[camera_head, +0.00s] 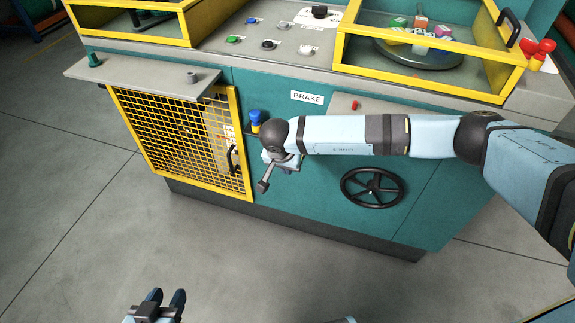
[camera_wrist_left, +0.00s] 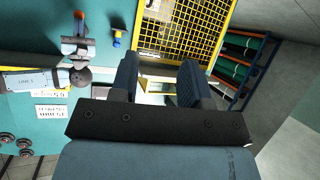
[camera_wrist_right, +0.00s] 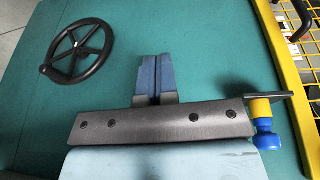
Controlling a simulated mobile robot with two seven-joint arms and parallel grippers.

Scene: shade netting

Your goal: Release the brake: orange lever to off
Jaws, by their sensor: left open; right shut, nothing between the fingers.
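The white BRAKE label (camera_head: 307,97) is on the teal front of the machine. My right forearm crosses the panel just below it, and I cannot clearly make out the orange lever. A small red piece (camera_head: 354,105) shows to the right of the label. My right gripper (camera_wrist_right: 155,65) is shut and empty in front of the teal panel, between the black handwheel (camera_wrist_right: 78,50) and a blue and yellow knob (camera_wrist_right: 263,120). In the head view its fingers are mostly hidden. My left gripper (camera_head: 165,298) is open and empty, low over the floor; its parted fingers also show in the left wrist view (camera_wrist_left: 159,68).
A yellow mesh door (camera_head: 180,140) with a black handle is left of my right gripper. Yellow-framed guards (camera_head: 430,75) and several buttons (camera_head: 268,45) are on top. A grey shelf (camera_head: 140,78) juts out at the left. The floor in front is clear.

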